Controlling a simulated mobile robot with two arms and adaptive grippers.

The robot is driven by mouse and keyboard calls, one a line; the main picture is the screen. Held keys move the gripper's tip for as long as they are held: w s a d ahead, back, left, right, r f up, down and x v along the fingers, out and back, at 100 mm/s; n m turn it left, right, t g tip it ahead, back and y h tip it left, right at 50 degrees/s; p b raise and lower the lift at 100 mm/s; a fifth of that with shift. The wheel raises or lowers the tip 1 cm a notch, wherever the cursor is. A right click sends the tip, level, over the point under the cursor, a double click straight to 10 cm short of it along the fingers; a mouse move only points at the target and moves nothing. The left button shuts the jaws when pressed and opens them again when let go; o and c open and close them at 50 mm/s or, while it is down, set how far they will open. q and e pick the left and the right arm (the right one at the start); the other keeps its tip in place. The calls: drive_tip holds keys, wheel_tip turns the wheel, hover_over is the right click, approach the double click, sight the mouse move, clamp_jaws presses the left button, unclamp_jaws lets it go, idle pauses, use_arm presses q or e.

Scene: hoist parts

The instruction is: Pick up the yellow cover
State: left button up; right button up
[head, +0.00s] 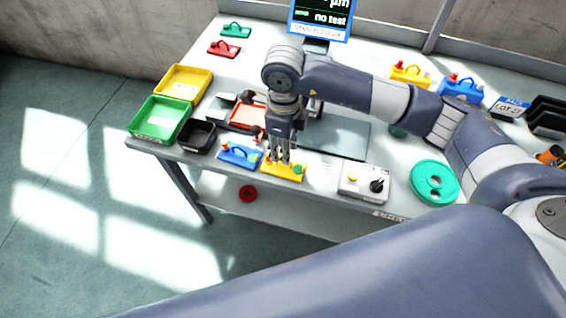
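A yellow cover (291,176), a flat plate with a green round part near its right end, lies at the front edge of the table. My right gripper (279,160) points straight down over the left and middle part of this cover, with its fingertips at or just above it. The fingers hide part of the cover, including where a handle would show. I cannot tell whether they touch it or are closed on it. A second yellow piece (410,75) with a handle stands at the back right. My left gripper is not in view.
A blue cover (240,155) lies close on the left, and a grey box with a black knob (364,183) stands to the right. Green (160,119) and yellow (185,84) trays are at the left. A teal disc (434,182) lies at the right edge.

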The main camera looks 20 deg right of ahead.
drive_tip(key=f, duration=0.1)
drive_tip(key=f+p, duration=0.1)
drive_tip(key=f, duration=0.1)
drive_tip(key=shift+s+a+f, duration=0.1)
drive_tip(key=shift+s+f, duration=0.15)
drive_tip(key=shift+f, duration=0.45)
drive_tip(key=shift+w+f, duration=0.1)
drive_tip(key=shift+f, duration=0.1)
clamp_jaws()
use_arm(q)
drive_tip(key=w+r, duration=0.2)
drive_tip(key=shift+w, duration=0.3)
